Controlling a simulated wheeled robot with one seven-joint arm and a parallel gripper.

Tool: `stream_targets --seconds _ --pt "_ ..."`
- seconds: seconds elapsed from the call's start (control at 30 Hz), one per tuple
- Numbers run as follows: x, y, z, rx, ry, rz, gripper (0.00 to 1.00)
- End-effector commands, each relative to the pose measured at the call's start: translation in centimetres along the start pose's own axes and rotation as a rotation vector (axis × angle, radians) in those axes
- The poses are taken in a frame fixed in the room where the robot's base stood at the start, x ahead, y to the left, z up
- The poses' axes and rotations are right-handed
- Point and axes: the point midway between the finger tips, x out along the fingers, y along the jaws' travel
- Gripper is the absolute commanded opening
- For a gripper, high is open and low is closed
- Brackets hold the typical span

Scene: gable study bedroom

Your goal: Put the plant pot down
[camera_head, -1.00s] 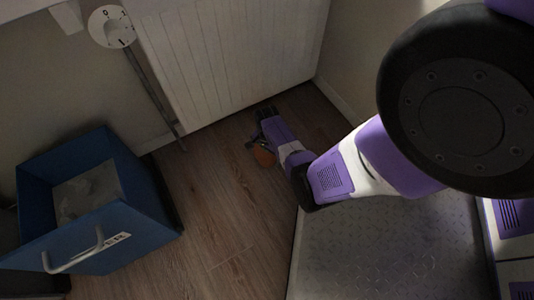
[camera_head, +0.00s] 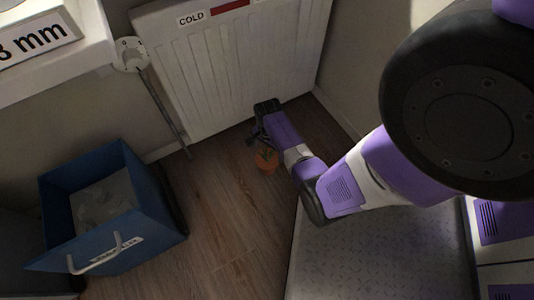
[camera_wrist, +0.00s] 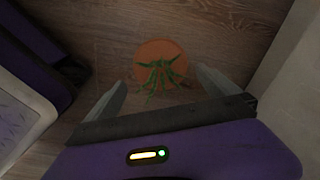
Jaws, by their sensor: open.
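The plant pot (camera_head: 266,161) is small and orange with a green plant. In the head view it appears to stand upright on the wooden floor, just below my gripper (camera_head: 258,136), near the radiator. In the wrist view the pot (camera_wrist: 158,52) is seen from above, its green leaves spread over its near side. My gripper (camera_wrist: 163,84) is open, its two fingers apart on either side of the leaves in the picture. The pot's rim lies mostly beyond the fingertips. I cannot tell whether a finger touches it.
A white radiator (camera_head: 235,65) stands behind, with a wall to its right. An open blue bin or drawer (camera_head: 150,205) with a white handle holds pale crumpled contents at the left. Bare floor (camera_head: 225,225) lies between it and my base.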

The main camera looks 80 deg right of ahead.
Motion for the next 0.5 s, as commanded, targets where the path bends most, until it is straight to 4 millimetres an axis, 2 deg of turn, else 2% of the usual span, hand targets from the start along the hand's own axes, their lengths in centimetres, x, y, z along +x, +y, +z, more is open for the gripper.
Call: stream_targets --seconds 0.13,0.27,0.37,0.5 --pt "0.7 1.9 1.5 -0.171 0.084 -0.067 1.0" --pt "0.0 3.6 3.6 -0.414 0.193 -0.178 1.0" --pt "-1.6 4.6 5.7 -0.607 0.271 -0.275 1.0" --pt "-5.2 6.4 9.3 -0.87 0.367 -0.418 1.0"
